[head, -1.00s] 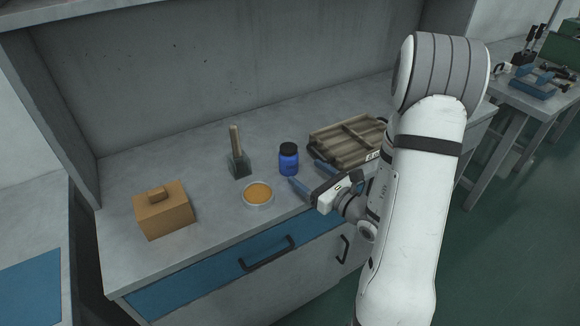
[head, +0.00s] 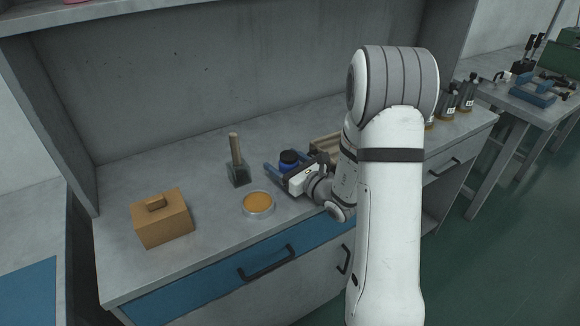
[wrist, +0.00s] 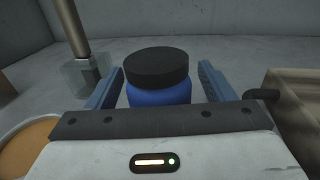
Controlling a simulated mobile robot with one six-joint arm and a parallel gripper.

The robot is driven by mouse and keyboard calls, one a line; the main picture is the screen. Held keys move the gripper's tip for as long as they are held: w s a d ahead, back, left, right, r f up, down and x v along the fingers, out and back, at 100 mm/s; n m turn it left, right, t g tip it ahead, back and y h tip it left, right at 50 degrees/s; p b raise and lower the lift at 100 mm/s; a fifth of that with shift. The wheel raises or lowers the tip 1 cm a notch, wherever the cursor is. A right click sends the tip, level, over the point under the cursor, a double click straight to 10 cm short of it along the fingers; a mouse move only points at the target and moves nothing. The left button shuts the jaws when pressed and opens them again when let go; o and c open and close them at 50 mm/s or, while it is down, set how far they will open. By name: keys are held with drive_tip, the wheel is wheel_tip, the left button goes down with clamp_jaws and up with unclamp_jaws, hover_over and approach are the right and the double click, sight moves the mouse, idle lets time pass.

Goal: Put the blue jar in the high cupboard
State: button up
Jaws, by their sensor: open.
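The blue jar (head: 287,162) with a black lid stands upright on the grey worktop, partly hidden by my gripper in the head view. In the wrist view the jar (wrist: 158,93) stands between my two blue fingers, with a gap on each side. My gripper (head: 279,170) is open and low over the worktop around the jar; in the wrist view its fingers (wrist: 160,88) are spread either side of it. The high cupboard is not clearly in view; only the underside and edge of an upper shelf (head: 120,8) show at the top.
A wooden-handled tool (head: 236,160) stands left of the jar. A round tin with orange contents (head: 258,204) is in front, and a tan box with a handle (head: 162,217) sits further left. A wooden crate (head: 325,146) is close on the right. Several bottles (head: 460,98) stand at far right.

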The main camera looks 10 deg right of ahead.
drive_tip(key=shift+r, duration=0.1)
drive_tip(key=c, duration=1.2)
